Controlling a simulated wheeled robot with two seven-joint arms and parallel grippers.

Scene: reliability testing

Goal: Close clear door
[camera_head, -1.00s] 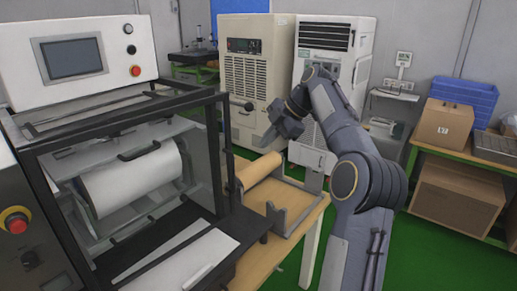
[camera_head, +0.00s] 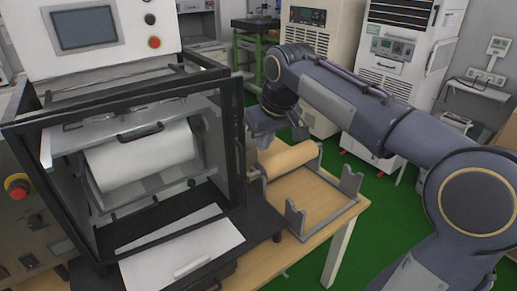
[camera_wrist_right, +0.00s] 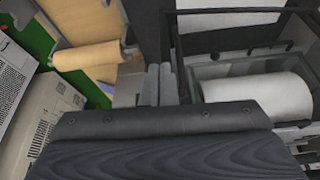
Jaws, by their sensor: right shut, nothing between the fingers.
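The machine with a black-framed clear door (camera_head: 236,125) stands at the left in the head view. Its panel is see-through, so its exact outline and angle are hard to tell. A white roll (camera_head: 145,158) and a dark handle (camera_head: 140,132) show within the frame. My right gripper (camera_head: 262,132) is just right of the frame's right upright, above the wooden stand. In the right wrist view, its two fingers (camera_wrist_right: 160,82) are together and empty, beside the dark frame (camera_wrist_right: 181,50). I cannot tell whether they touch it. My left gripper is not in view.
A tan roll (camera_head: 288,158) lies on a metal cradle on the wooden table (camera_head: 310,207), below my right gripper. Two tall cabinets (camera_head: 395,75) stand behind. Green floor is open right of the table.

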